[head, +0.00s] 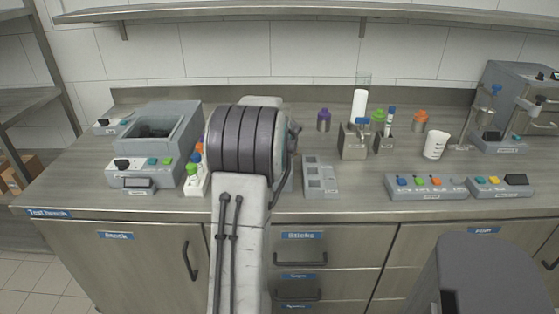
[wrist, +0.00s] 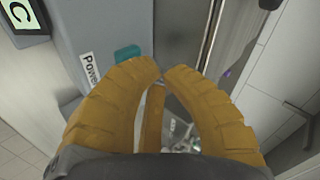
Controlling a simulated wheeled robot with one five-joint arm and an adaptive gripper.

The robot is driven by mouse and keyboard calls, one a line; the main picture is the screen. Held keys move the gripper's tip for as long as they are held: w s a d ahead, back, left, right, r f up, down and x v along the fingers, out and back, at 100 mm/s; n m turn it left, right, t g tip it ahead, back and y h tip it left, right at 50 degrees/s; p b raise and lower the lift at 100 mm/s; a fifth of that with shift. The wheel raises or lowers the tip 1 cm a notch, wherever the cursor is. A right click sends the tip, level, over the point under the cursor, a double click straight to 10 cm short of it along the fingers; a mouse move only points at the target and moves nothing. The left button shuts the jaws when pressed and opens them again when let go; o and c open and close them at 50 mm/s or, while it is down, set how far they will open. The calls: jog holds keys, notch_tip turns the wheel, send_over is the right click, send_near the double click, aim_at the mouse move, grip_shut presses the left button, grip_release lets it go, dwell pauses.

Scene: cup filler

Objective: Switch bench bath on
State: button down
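The bench bath is most likely the grey box with an open basin (head: 178,121) at the left of the bench in the head view. A teal button (wrist: 127,53) beside a "Power" label (wrist: 89,67) lies just left of the tips. I cannot tell whether they touch it, or which device it belongs to. My arm hides the gripper in the head view.
A rack of small bottles (head: 195,183) stands right of the bath, close to my arm. A grey slotted tray (head: 320,176) and button boxes (head: 427,187) lie further right. A shelf (head: 310,10) runs above the bench. The wrist view shows a lit green display (wrist: 24,14).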

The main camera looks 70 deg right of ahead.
jog(key=shift+r, duration=0.15)
jog(key=shift+r+p, duration=2.1)
jog(key=shift+r, duration=0.9)
